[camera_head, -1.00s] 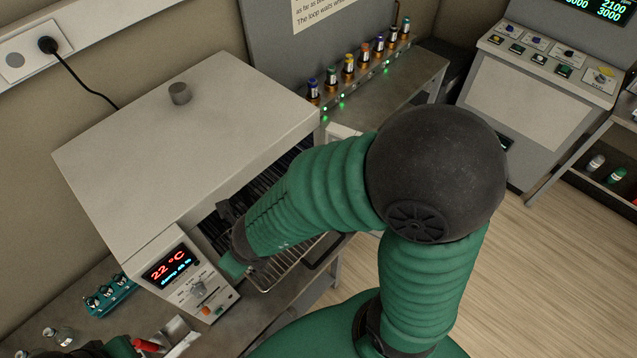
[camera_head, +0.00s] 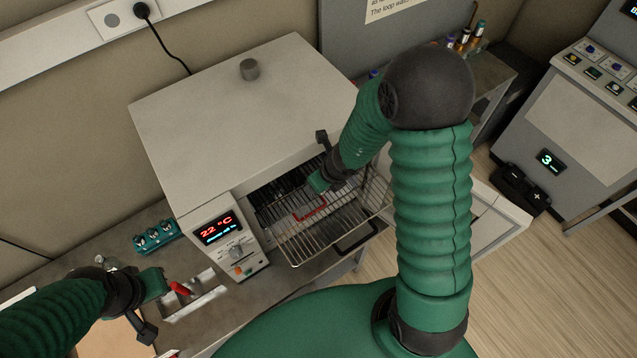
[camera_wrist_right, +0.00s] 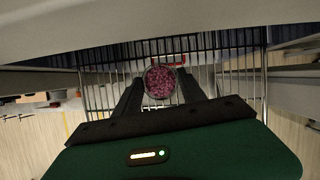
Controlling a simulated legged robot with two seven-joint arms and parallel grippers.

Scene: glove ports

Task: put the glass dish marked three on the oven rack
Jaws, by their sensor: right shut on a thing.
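The oven rack (camera_head: 330,235) is a wire shelf pulled out of the open front of the grey oven. My right gripper (camera_head: 316,183) is over the rack near the oven opening. In the right wrist view it is shut on a round glass dish (camera_wrist_right: 159,82) with purple-pink contents, between its two dark fingers, with the rack wires behind it. No number can be read on the dish, and the arm hides it in the head view. My left gripper (camera_head: 158,286) is at the lower left, beside a red-handled thing (camera_head: 180,288); its jaws are unclear.
The oven (camera_head: 245,110) has a display reading 22 °C. A teal holder (camera_head: 156,236) stands on the bench left of the oven. Bottles (camera_head: 465,40) stand at the back right. The front of the rack looks clear.

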